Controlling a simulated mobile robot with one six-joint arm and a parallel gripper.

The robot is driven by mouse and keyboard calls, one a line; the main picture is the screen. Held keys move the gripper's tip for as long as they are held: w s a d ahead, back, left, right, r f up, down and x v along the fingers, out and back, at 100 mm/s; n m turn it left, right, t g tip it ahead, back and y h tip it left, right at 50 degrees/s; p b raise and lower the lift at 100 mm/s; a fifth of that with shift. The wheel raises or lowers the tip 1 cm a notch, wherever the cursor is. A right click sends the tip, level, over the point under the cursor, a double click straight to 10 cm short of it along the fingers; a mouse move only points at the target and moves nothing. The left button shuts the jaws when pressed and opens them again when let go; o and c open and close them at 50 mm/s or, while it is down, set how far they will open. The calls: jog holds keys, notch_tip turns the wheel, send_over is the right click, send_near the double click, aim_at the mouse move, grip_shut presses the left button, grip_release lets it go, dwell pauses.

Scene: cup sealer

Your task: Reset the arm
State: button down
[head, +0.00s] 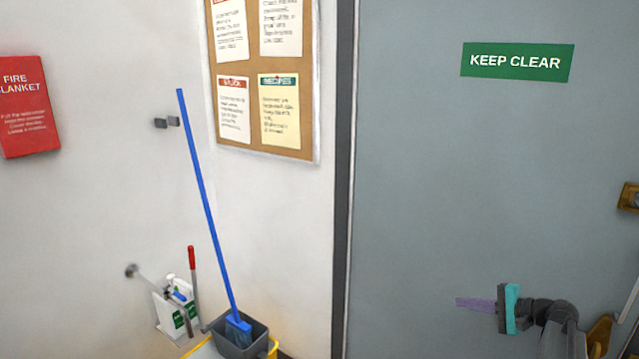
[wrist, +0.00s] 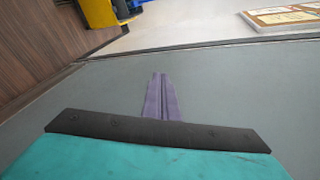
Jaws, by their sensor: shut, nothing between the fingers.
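My gripper (head: 459,302) shows at the lower right of the head view, with purple fingers on a teal and black mount. Its fingers point left, in front of the grey door (head: 430,190). In the wrist view the two purple fingers (wrist: 161,78) lie side by side, closed together with nothing between them. The dark bar and teal body of my gripper fill the bottom of that view. The gripper touches nothing that I can make out.
The door carries a green KEEP CLEAR sign (head: 516,62) and a brass fitting (head: 629,197) at right. A grey mop bucket (head: 258,342) with a blue-handled mop (head: 208,215) stands in the corner. A notice board (head: 310,90) and a red fire blanket box (head: 28,108) hang on the walls.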

jog(key=s+a+f+n+g, duration=0.2)
jog(key=s+a+f+g, duration=0.25)
jog(key=a+f, duration=0.9)
jog(key=s+a+f+n+g, duration=0.1)
jog(key=s+a+f+g, duration=0.3)
jog(key=a+f, duration=0.9)
jog(key=s+a+f+n+g, duration=0.2)
jog(key=s+a+f, duration=0.45)
jog(key=s, duration=0.25)
jog(key=s+a+f+n+g+h, duration=0.2)
jog(key=s+f, duration=0.3)
jog(key=s, duration=0.5)
jog(key=s+a+f+n+g+h, duration=0.25)
jog(key=s+f, duration=0.25)
jog(key=s, duration=0.4)
jog(key=s+d+f+n+h, duration=0.1)
jog(key=s+d+n+h, duration=0.2)
jog(key=s+d+h, duration=0.2)
jog(key=s+d, duration=0.2)
jog(key=d, duration=0.2)
jog(key=shift+s+f+g, duration=0.2)
jog(key=shift+s+g, duration=0.1)
jog(key=shift+n, duration=0.25)
